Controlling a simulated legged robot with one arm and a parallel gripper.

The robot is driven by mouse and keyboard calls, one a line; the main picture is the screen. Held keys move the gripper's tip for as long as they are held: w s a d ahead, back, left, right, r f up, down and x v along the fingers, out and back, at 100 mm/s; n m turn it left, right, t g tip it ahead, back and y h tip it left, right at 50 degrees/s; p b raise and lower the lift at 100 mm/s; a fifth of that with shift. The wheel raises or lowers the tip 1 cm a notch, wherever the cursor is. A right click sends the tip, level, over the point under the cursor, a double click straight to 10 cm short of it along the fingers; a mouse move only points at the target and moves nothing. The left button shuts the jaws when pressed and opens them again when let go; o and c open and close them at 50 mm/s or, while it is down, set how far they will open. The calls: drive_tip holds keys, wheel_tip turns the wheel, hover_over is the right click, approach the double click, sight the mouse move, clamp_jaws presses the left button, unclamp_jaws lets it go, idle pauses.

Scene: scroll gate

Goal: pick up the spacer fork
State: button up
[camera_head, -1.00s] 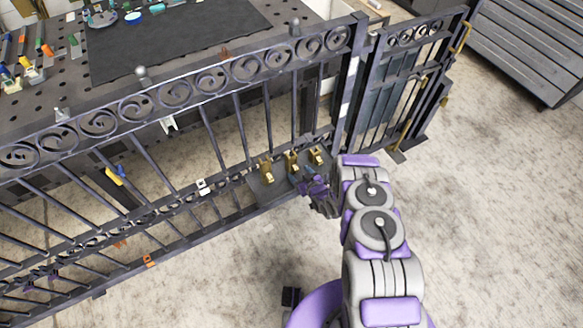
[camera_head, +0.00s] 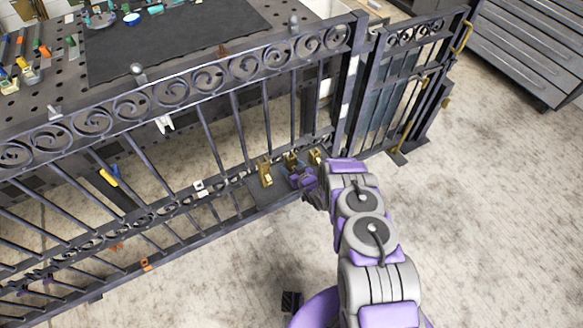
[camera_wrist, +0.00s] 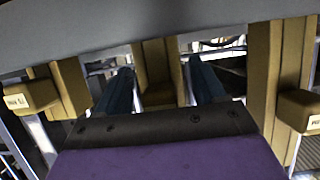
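Three brass pieces stand in a row on a dark shelf at the foot of the gate: a left one (camera_head: 265,173), a middle one (camera_head: 290,159) and a right one (camera_head: 315,157). I cannot tell which is the spacer fork. My gripper (camera_head: 303,178) is just in front of the middle piece. In the wrist view my gripper (camera_wrist: 162,88) shows two blue fingers apart, with the middle brass piece (camera_wrist: 158,65) between and beyond them. I see no clear contact. The outer pieces, at left (camera_wrist: 70,88) and right (camera_wrist: 265,75), carry labelled tabs too small to read.
The dark shelf (camera_head: 262,197) is fixed low on the scrolled gate (camera_head: 180,95), whose bars rise behind it. A pegboard bench (camera_head: 50,95) with tools stands beyond. The floor (camera_head: 480,220) at right is clear.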

drive_tip(key=shift+a, duration=0.1)
clamp_jaws()
idle(0.3)
